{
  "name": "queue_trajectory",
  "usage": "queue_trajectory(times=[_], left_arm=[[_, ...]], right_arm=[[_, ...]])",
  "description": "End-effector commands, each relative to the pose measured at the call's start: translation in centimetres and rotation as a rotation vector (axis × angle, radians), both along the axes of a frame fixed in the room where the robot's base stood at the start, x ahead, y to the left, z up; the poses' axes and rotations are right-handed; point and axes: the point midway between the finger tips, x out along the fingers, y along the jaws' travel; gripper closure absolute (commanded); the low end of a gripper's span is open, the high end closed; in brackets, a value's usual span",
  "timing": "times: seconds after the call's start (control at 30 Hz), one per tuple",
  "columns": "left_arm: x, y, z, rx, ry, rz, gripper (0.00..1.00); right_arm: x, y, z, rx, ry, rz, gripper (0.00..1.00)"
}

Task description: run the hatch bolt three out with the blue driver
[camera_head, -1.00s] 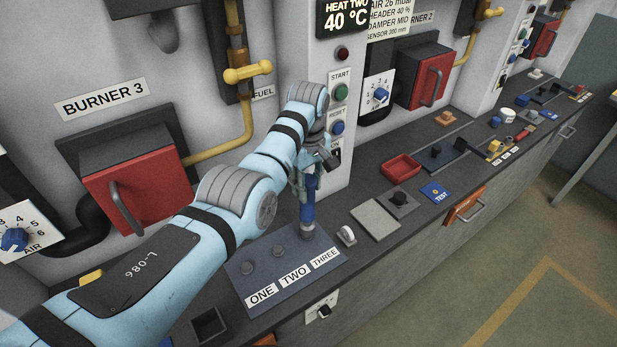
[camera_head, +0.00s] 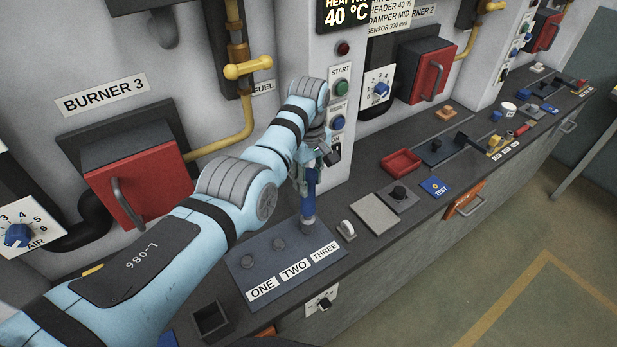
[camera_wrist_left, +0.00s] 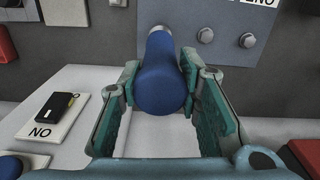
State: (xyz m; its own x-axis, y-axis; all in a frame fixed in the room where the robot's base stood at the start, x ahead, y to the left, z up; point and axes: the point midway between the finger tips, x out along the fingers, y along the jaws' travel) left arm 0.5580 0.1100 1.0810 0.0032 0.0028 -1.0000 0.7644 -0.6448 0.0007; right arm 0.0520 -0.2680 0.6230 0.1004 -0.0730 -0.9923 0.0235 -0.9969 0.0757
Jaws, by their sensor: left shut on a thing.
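The blue driver (camera_head: 310,188) stands upright over the bolt position by the THREE label (camera_head: 325,251) on the dark hatch plate (camera_head: 268,282). Its grey lower end covers that bolt, so bolt three is hidden. My left gripper (camera_head: 311,165) is shut on the driver's upper part. In the left wrist view the blue driver (camera_wrist_left: 163,80) lies between the two teal fingers of my left gripper (camera_wrist_left: 162,95). The bolts by ONE (camera_head: 247,262) and TWO (camera_head: 279,244) show as grey heads on the plate. My right gripper is not in view.
A small grey round part (camera_head: 346,229) and a grey square pad (camera_head: 374,214) lie right of the plate. A red tray (camera_head: 401,161) is farther along the counter. The control column (camera_head: 318,60) stands close behind my left gripper. An open dark box (camera_head: 210,321) is at the front left.

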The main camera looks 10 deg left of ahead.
Motion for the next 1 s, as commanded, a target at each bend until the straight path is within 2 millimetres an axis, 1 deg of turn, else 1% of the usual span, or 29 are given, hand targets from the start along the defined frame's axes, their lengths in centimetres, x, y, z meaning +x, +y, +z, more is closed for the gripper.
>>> queue_trajectory(times=[0.27, 0.57, 1.0], left_arm=[[0.0, 0.0, 0.2, -0.001, -0.002, 0.0, 1.0], [0.0, 0.1, 0.0, 0.0, -0.001, 0.0, 1.0], [0.0, 0.1, -1.0, 0.0, -0.001, 0.0, 1.0]], right_arm=[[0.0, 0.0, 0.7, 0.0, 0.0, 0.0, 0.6], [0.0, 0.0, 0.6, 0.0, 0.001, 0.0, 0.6], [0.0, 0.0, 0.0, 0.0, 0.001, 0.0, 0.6]])
